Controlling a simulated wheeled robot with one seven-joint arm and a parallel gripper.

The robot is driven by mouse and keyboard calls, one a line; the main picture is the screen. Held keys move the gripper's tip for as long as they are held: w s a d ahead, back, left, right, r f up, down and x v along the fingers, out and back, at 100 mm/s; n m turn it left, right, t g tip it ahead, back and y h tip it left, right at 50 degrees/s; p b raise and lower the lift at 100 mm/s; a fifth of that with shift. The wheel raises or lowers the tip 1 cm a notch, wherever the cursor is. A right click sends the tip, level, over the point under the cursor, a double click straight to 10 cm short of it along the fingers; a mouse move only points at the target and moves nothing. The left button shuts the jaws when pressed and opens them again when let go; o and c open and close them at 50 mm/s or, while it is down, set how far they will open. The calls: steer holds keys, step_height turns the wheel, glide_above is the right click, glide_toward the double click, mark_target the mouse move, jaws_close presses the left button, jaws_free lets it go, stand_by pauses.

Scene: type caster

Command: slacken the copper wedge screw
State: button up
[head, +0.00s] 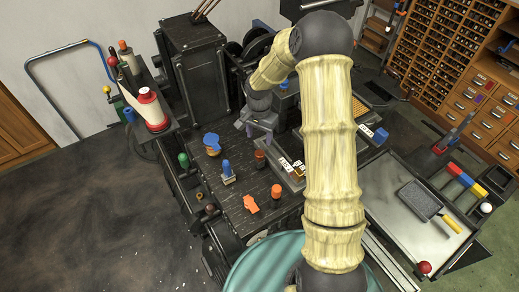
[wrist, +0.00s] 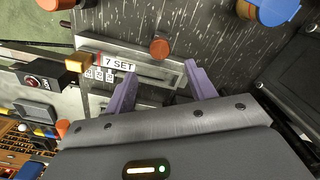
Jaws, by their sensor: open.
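A copper-brown round knob, which looks like the copper wedge screw (wrist: 159,47), stands at the edge of a metal tray in the wrist view. A dark reddish-brown upright cylinder (head: 260,158) in the head view appears to be the same piece. My gripper (head: 262,136) is open and empty above the dark bench, just behind that cylinder in the head view. In the wrist view its two purple fingers (wrist: 158,80) are spread apart, and the knob shows beyond and between their tips, not touched. How far it is below the tips I cannot tell.
A "7 SET" label (wrist: 118,62) and a brass block (wrist: 78,62) sit beside the knob. A blue-topped knob (head: 212,140), a blue handle (head: 227,172) and an orange piece (head: 251,204) stand on the bench. My arm hides part of the bench's right side.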

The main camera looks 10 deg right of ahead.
mark_target(259, 153)
step_height(259, 153, down, 9)
steer(key=p, duration=0.2)
steer(key=shift+f+p, duration=0.2)
steer(key=shift+p, duration=0.15)
steer(key=c, duration=1)
